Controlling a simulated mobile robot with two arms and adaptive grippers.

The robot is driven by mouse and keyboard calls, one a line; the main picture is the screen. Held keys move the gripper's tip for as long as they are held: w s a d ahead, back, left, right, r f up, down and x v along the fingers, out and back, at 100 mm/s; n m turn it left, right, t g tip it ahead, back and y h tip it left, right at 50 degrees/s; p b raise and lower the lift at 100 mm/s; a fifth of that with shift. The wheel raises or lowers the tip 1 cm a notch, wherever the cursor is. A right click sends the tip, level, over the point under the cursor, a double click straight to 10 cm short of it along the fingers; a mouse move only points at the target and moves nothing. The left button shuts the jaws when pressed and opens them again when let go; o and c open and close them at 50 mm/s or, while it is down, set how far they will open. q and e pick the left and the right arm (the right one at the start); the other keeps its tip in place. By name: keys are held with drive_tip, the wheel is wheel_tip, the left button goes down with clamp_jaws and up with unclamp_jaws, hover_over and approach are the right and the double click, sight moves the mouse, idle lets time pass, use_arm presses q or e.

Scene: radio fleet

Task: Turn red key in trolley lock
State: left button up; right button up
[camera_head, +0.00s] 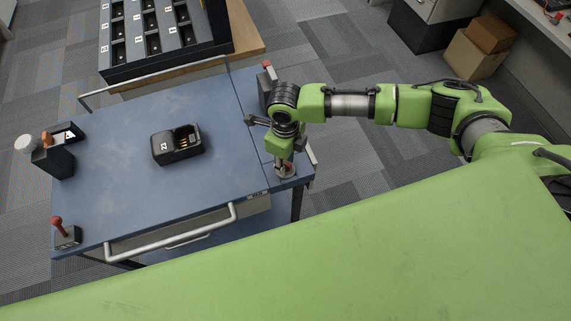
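The blue-topped trolley (215,110) stands in front of me, with a bar handle on its front. A small red part (287,167) on a metallic base shows at the trolley's right front corner, directly under my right gripper (286,163); it looks like the red key in its lock. My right gripper points down at it, and the fingertips are at or very near it. The gripper hides part of the key, and I cannot tell whether the fingers are closed on it. My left gripper is not in view.
A red-knobbed grey block (67,236) sits at the trolley's left front corner. A black radio charger (177,145) stands mid-top, and a dark container (54,158) at the left. Another red-tipped block (267,80) is behind my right wrist. A numbered rack (160,35) stands beyond.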

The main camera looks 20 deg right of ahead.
wheel_tip(320, 180, up, 12)
idle(0.6)
